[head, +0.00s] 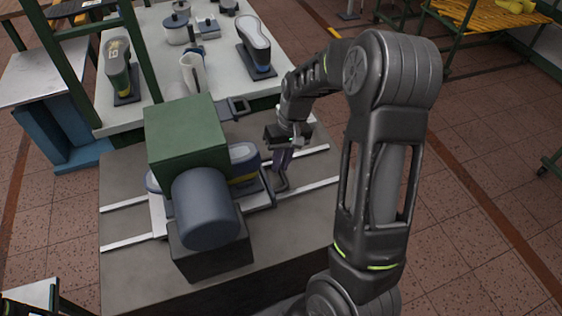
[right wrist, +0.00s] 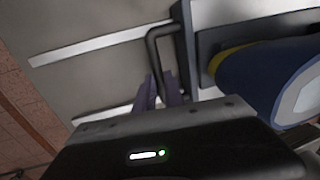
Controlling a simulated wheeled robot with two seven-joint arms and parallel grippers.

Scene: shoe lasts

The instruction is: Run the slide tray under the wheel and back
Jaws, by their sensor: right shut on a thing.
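The machine has a green housing (head: 185,135), a blue-grey cylinder (head: 208,210) in front and a dark block below. I cannot tell whether the cylinder is the wheel. The slide tray (head: 158,217) sits under the housing, which hides its middle. A blue shoe last with a yellow band (head: 243,160) is on its right part, and shows in the right wrist view (right wrist: 265,85). The tray's dark handle (head: 281,187) sticks out to the right. My right gripper (head: 283,160) is shut on this handle (right wrist: 152,45). My left gripper is not in view.
Two pale rails (head: 310,188) run across the grey bench, with bare bench to the right of the handle. A white table (head: 150,22) behind holds more lasts, a white jug and pots. A dark-framed part (head: 235,108) lies behind the housing.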

